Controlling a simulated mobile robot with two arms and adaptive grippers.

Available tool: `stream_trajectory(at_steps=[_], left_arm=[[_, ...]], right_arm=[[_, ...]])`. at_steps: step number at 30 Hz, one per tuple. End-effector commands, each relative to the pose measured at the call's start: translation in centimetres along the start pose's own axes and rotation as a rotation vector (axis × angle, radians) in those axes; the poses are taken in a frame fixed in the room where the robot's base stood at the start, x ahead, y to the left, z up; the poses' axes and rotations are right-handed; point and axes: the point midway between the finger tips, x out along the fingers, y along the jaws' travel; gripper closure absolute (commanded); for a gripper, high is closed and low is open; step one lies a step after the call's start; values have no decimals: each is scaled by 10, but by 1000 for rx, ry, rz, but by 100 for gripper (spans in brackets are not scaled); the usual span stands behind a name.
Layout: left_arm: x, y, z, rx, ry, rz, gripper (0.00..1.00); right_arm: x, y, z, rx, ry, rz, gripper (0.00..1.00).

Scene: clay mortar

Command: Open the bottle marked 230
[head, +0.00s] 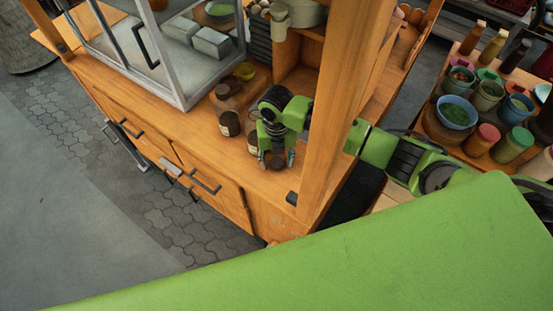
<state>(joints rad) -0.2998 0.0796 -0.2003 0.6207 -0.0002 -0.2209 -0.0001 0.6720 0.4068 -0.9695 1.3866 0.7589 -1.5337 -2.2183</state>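Small dark brown bottles with pale labels, one of them (229,123) at the left and another (252,142) beside my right gripper, stand on the wooden cabinet's counter. The labels are too small to read, so I cannot tell which is marked 230. My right gripper (277,160) points down at the counter, just right of the second bottle. Its fingertips are apart, with something dark and brownish between them. I cannot tell whether they are pressed on it. My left gripper is not in view.
A wooden post (338,110) rises right of my gripper. A glass case (163,50) stands left. Bowls and jars, including a blue bowl (457,112), crowd a right-hand table.

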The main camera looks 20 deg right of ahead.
Motion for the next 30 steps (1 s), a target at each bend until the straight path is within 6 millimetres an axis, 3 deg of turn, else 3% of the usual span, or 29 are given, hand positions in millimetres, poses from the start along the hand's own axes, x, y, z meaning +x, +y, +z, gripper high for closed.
stream_trajectory(at_steps=[9,14,24,30], left_arm=[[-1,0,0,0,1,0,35],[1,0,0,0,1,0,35],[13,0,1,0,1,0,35],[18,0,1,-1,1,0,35]], right_arm=[[-1,0,0,0,0,0,52],[-13,1,1,-1,-2,3,52],[-83,1,1,-1,-3,2,52],[-113,1,1,1,-2,2,52]])
